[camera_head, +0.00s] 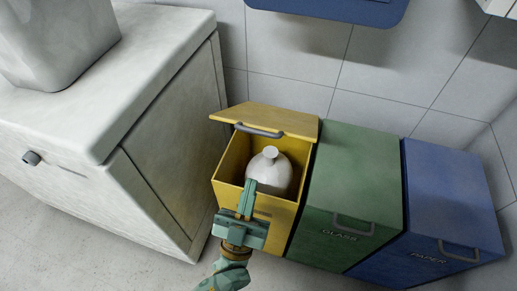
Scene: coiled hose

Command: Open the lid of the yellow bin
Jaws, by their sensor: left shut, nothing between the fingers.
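The yellow bin (228,190) stands between a white cabinet and a green bin. Its lid (270,115) is raised and tilted back toward the wall, with a grey handle (259,131) on its front edge. Inside the open bin is a white, rounded, bottle-like object (268,172) with a narrow neck. My left gripper (250,184) comes up from the bottom, shut and empty. Its fingertips appear over the bin's front rim, overlapping the white object's lower left edge. I cannot tell whether they touch anything. My right gripper is not in view.
A green bin (352,178) marked GLASS and a blue bin (450,195) marked PAPER stand to the right, both closed. The white cabinet (150,60) with a grey container (58,40) on top is at left. A blue panel (345,8) is on the tiled wall.

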